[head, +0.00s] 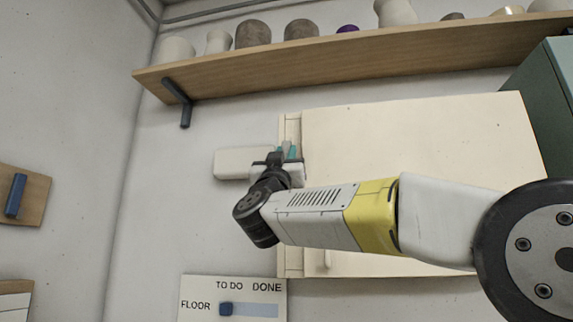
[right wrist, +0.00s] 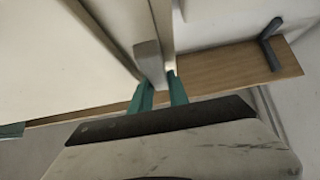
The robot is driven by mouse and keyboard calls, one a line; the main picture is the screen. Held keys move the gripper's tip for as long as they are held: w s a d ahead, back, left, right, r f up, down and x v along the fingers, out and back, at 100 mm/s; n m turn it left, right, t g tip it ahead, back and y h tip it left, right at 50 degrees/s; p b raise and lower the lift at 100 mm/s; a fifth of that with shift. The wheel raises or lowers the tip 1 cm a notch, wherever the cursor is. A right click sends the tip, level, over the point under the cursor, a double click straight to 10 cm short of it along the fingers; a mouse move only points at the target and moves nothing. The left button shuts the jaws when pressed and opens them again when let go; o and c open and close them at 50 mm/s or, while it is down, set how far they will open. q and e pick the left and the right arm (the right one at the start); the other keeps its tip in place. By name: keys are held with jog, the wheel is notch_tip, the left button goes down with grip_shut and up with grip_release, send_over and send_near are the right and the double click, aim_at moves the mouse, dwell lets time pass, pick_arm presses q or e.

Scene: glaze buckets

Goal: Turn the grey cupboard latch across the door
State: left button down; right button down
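The cream cupboard (head: 410,140) is on the wall, with its wide door shut against a narrow frame strip on the left. In the right wrist view the grey latch (right wrist: 149,58) lies along the strip by the door's edge. My right gripper (head: 286,152) is at that edge in the head view and hides the latch there. In the right wrist view its teal fingertips (right wrist: 160,84) stand apart, one on each side of the latch's near end. I cannot tell whether they press on it. My left gripper is not in view.
A wooden shelf (head: 350,56) with several pots runs above the cupboard, on a dark bracket (head: 181,101). A pale block (head: 232,163) is on the wall left of the cupboard. A TO DO/DONE slider board (head: 203,289) is below. A green cabinet (head: 549,95) stands at right.

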jog(key=shift+m+g+h, duration=0.7)
jog(key=shift+m+h, duration=1.3)
jog(key=shift+m, duration=0.2)
jog(key=shift+d+m+g+h, duration=0.2)
jog(key=shift+m+g+h, duration=0.3)
jog(key=shift+m+h, duration=0.6)
jog(key=c, duration=1.5)
grip_release()
jog(key=shift+c, duration=0.2)
jog(key=v, duration=0.8)
